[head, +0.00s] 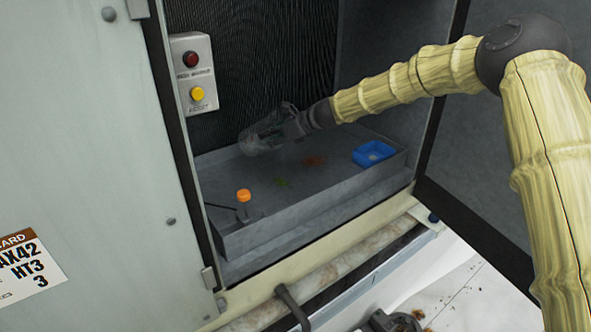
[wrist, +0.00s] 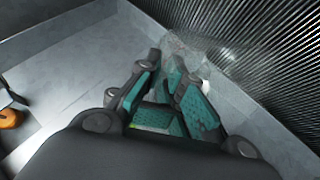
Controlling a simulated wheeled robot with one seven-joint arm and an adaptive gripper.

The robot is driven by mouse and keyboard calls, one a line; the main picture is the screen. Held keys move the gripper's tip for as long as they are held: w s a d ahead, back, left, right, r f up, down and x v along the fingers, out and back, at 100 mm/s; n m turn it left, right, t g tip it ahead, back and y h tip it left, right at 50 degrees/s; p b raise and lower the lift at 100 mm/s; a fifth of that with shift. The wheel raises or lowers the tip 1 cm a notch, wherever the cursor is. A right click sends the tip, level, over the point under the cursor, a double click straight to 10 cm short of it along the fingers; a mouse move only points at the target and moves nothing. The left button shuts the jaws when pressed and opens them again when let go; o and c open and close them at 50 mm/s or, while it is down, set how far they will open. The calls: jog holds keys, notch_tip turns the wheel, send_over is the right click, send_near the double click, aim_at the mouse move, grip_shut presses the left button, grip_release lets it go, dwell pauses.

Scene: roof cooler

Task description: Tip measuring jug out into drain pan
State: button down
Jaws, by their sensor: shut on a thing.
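The measuring jug (head: 251,145) is clear and hard to make out in the head view. It shows as a see-through shape at the fingertips in the wrist view (wrist: 203,58). My gripper (head: 268,129) is shut on it, and its teal-padded fingers also show in the wrist view (wrist: 168,64). The jug is over the back left part of the grey drain pan (head: 318,208), near the dark finned wall. I cannot tell its exact tilt or whether anything is in it.
In the pan are an orange-capped item (head: 244,196), green bits (head: 282,182), reddish-brown bits (head: 315,160) and a blue tray (head: 373,153). A switch box (head: 194,75) with red and yellow buttons is on the left frame. The finned wall (head: 260,60) stands close behind the gripper.

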jog(key=shift+d+f+b, duration=0.15)
jog(key=shift+f+b, duration=0.15)
jog(key=shift+b, duration=0.55)
jog(key=shift+d+y+b, duration=0.1)
jog(key=shift+y+b, duration=0.3)
jog(key=shift+b, duration=0.25)
jog(key=shift+d+f+t+b, duration=0.2)
jog(key=shift+t+b, duration=0.1)
jog(key=shift+b, duration=0.45)
jog(key=shift+d+f+y+b, duration=0.1)
jog(key=shift+f+y+b, duration=0.05)
jog(key=shift+y+b, duration=0.3)
jog(key=shift+s+b, duration=0.15)
jog(key=shift+b, duration=0.15)
jog(key=shift+d+y+b, duration=0.25)
jog(key=shift+d+b, duration=0.15)
jog(key=shift+b, duration=0.05)
jog(key=shift+d+b, duration=0.1)
jog(key=shift+b, duration=0.25)
